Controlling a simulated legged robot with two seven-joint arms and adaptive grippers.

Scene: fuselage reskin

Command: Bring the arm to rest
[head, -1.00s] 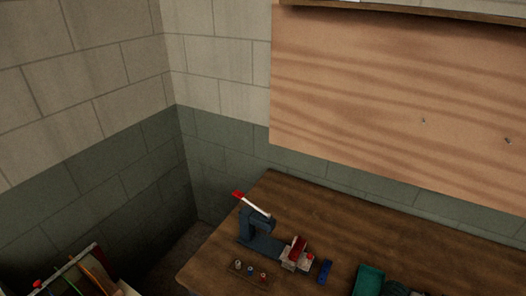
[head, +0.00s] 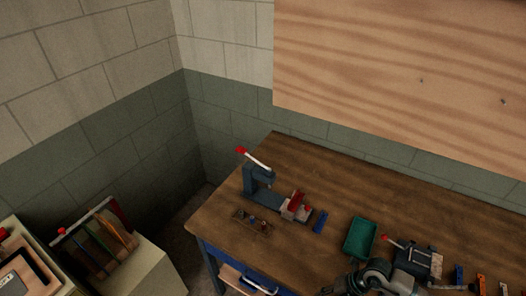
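Part of a grey jointed arm of mine shows at the bottom edge of the head view, right of centre, over the front of the workbench (head: 335,153). It looks like my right arm. Its gripper cannot be made out, and nothing is seen held. My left arm and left gripper are out of view.
On the bench stand a blue press (head: 255,180) with a red-tipped lever, a red-and-grey block (head: 296,207), a blue piece (head: 320,222), a green tray (head: 360,239) and a dark device (head: 418,257). A cabinet with a rack (head: 98,242) stands left. A wooden board (head: 400,80) hangs behind.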

